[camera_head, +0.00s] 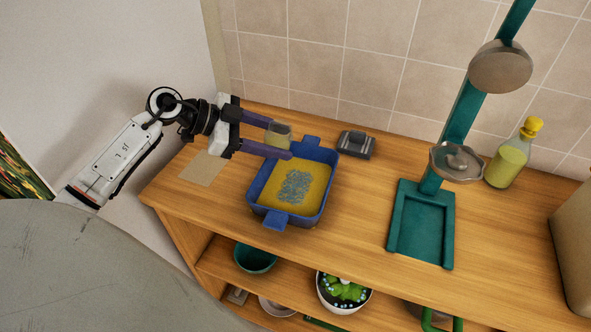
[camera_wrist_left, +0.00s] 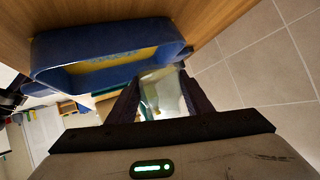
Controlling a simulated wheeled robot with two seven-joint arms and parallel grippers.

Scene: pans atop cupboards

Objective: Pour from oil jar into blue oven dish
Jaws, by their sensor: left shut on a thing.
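The blue oven dish (camera_head: 257,189) stands on the wooden cupboard top, with a yellow layer and a grey-blue patch inside it. My left gripper (camera_head: 282,139) is shut on a small glass jar (camera_head: 279,133), the oil jar, at the dish's back left edge. In the left wrist view the jar (camera_wrist_left: 162,93) sits between the fingers (camera_wrist_left: 160,97) and looks clear, tilted relative to the camera. The dish (camera_wrist_left: 50,60) is close beside it in that view. How much oil the jar holds cannot be told. My right gripper is not in view.
A dark grey small object (camera_head: 356,144) lies right of the dish. A teal stand (camera_head: 422,235) with metal pans, a yellow-capped bottle (camera_head: 510,158) and a beige box (camera_head: 574,245) are farther right. A tiled wall (camera_head: 375,60) closes the back. Shelves below hold pots.

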